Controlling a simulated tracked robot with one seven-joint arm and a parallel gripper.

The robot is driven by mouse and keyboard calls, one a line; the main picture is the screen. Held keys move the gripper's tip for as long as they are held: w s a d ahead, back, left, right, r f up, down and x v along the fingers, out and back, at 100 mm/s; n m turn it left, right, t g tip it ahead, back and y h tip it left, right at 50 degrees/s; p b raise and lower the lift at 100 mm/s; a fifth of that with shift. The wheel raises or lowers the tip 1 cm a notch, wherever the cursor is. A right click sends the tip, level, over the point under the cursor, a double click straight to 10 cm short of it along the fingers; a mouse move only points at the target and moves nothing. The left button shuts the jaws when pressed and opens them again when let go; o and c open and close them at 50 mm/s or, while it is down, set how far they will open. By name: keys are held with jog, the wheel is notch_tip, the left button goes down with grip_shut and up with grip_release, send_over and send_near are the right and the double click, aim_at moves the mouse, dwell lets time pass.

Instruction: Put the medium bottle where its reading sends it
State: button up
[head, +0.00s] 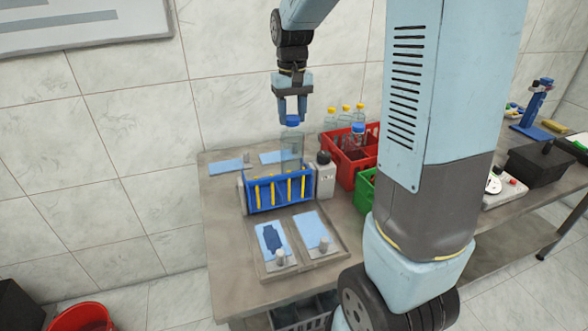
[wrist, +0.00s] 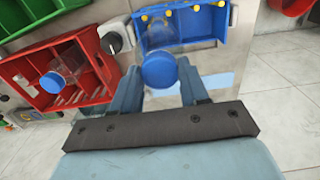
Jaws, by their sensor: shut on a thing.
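My gripper (head: 292,112) points down over the bench, shut on the blue cap of a clear bottle (head: 291,148). The bottle hangs upright at the back edge of the blue rack (head: 266,197) with yellow bars. I cannot tell whether its bottom is inside the rack or behind it. In the wrist view the bottle's blue cap (wrist: 158,70) sits between the fingertips (wrist: 160,82), and the blue rack (wrist: 205,25) lies beyond it. A white unit with a black knob (head: 325,178) stands right of the rack. I can read no display.
A green crate (head: 364,190) is partly hidden by my arm. Light blue pads (head: 226,167) lie behind the rack. A tray (head: 296,246) with two blue plates and knobs lies in front.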

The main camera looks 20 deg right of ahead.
jog(key=shift+r, duration=3.95)
